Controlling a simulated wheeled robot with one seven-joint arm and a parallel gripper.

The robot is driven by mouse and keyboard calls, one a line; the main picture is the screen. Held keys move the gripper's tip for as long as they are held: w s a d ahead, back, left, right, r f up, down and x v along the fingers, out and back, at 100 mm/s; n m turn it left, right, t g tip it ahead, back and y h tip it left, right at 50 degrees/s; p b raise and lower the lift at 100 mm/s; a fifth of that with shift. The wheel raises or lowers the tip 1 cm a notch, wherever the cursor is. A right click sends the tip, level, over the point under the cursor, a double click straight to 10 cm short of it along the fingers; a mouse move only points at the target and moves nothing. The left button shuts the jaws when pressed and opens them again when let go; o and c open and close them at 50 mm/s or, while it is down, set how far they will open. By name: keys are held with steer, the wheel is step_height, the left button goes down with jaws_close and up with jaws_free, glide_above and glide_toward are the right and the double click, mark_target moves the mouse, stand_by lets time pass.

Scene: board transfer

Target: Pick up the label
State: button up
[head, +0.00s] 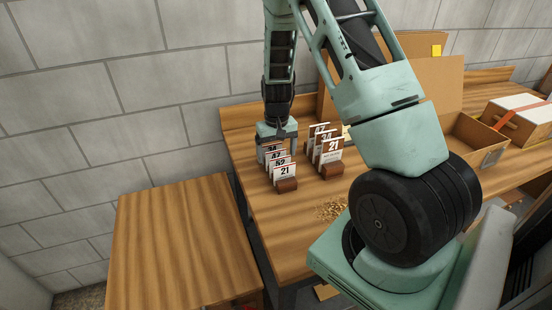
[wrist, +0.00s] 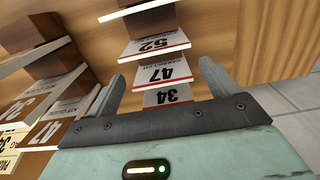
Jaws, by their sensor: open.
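A row of white number labels in small wooden stands is on the wooden table; its front label (head: 286,171) reads 21. My gripper (head: 275,138) points down over the back end of this row. I cannot tell how far the fingertips are above the labels.
A second row of labels (head: 332,150) stands just right, on brown stands. An open cardboard box (head: 478,132) and a white-topped box with a red strap (head: 522,113) are farther right. Small tan pieces (head: 331,209) lie near the table front. A lower wooden surface (head: 180,245) is clear.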

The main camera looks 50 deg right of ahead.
steer(key=shift+w+f+p, duration=0.1)
steer(key=shift+f+p, duration=0.3)
steer(key=shift+f, duration=1.35)
steer(key=c, duration=1)
steer(key=shift+r, duration=0.1)
steer(key=shift+c, duration=0.2)
